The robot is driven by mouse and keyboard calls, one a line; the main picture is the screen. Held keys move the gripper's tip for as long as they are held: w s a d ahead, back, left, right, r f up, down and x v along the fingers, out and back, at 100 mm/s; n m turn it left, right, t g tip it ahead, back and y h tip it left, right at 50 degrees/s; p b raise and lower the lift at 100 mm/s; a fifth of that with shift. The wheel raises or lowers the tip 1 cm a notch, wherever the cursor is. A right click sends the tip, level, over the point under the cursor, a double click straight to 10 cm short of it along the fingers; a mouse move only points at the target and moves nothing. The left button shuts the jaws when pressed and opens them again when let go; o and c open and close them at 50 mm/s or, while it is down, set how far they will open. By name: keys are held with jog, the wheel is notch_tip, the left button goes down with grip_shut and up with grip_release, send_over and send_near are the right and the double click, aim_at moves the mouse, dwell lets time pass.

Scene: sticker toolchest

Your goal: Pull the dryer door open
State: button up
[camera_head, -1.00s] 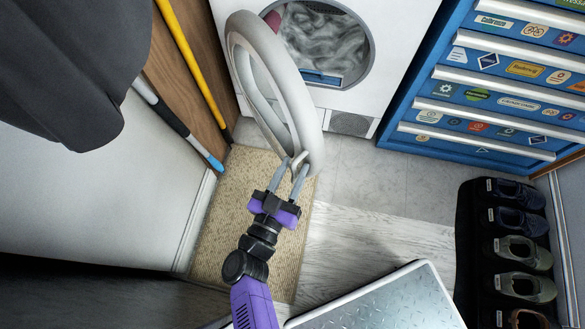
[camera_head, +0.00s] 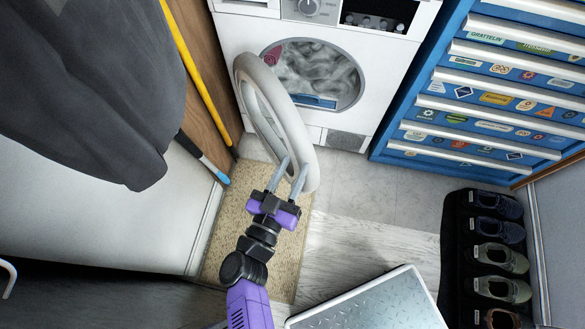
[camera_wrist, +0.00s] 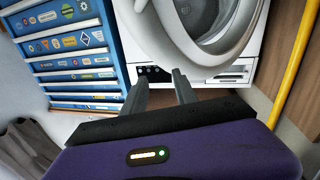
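The white dryer (camera_head: 232,45) stands at the back, with grey laundry inside its round opening. Its round grey-white door (camera_head: 303,138) is swung well out to the left side, toward me, so the opening shows. My gripper (camera_head: 294,162) is at the door's near free edge, with its two fingers spread apart. In the wrist view the fingers (camera_wrist: 160,80) are apart with nothing visible between them, and the door (camera_wrist: 235,45) is just beyond them. I cannot tell whether a finger touches the door. The door also hides part of the dryer front.
A blue stickered tool chest (camera_head: 415,125) stands to the right, with a shoe rack (camera_head: 455,225) nearer. A yellow pole (camera_head: 190,65) and a blue-tipped pole (camera_head: 215,172) lean at left near a hanging dark garment (camera_head: 85,90).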

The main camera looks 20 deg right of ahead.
notch_tip(320, 180, up, 5)
jog(key=p, duration=0.3)
